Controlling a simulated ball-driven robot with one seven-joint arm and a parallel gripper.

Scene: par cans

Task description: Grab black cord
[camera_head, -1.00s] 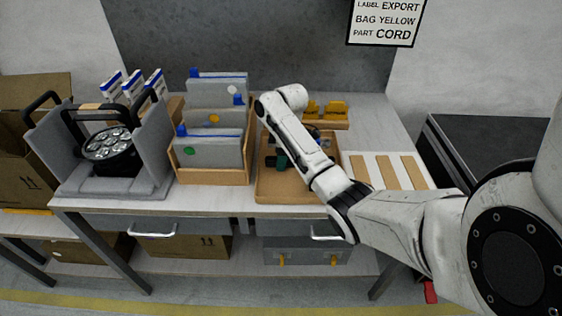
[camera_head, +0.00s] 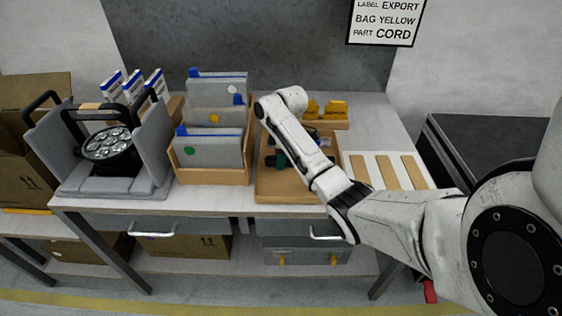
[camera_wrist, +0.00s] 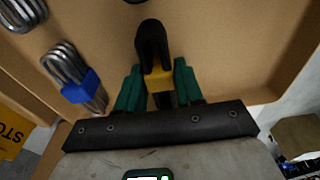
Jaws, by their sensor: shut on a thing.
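The black cord (camera_wrist: 152,42) is a folded black loop with a yellow band, seen in the wrist view over the floor of a wooden tray (camera_wrist: 225,65). My gripper (camera_wrist: 158,68) has green fingers, one on each side of the cord at its yellow band, and is shut on it. The cord's lower end is hidden between the fingers. In the head view the green fingers of my gripper (camera_head: 281,158) show beside my arm inside the tray (camera_head: 290,197). My arm hides most of the cord there. I cannot tell whether the cord touches the tray floor.
A grey cord with a blue band (camera_wrist: 72,75) lies left of my gripper, with another grey coil (camera_wrist: 22,12) farther up-left. A box of grey folders (camera_head: 212,178) stands left of the tray. A striped board (camera_head: 375,170) lies to its right, yellow items (camera_head: 325,108) behind.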

